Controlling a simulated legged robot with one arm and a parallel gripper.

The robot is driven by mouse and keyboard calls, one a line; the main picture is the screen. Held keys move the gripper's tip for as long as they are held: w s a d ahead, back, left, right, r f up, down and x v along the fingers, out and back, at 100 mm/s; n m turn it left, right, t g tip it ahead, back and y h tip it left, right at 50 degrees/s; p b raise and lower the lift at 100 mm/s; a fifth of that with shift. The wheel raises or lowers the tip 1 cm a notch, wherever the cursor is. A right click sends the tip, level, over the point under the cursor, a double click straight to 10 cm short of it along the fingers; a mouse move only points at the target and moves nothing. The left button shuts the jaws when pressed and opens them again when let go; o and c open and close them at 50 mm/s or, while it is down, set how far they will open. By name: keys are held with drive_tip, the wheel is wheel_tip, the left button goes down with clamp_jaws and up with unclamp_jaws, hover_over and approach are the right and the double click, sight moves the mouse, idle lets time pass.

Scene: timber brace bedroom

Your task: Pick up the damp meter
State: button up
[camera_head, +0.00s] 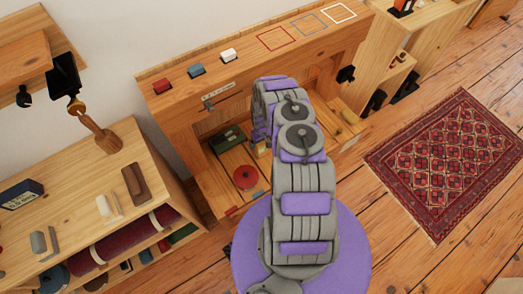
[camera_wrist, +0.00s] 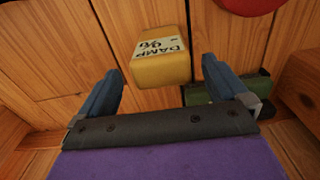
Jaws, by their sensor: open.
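The damp meter (camera_wrist: 160,62) is a small yellow block with a pale label reading "DAMP %" in the wrist view. It lies on a plank surface just beyond my gripper (camera_wrist: 165,85), between the lines of its two blue fingers. The fingers are open, with nothing held between them. In the head view my arm reaches into the low open compartment under the wooden bench and hides my gripper; a small yellowish patch (camera_head: 259,148) beside the arm may be the meter.
A green box (camera_wrist: 222,88) lies close to the right finger; it also shows in the head view (camera_head: 227,138). A red disc (camera_head: 245,177) lies nearby. The bench top (camera_head: 240,72) overhangs the compartment. A patterned rug (camera_head: 450,160) lies on the floor at right.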

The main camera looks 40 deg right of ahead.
drive_tip(key=shift+f+b, duration=1.15)
drive_tip(key=shift+f, duration=1.85)
drive_tip(key=shift+r, duration=0.1)
drive_tip(key=c, duration=1.1)
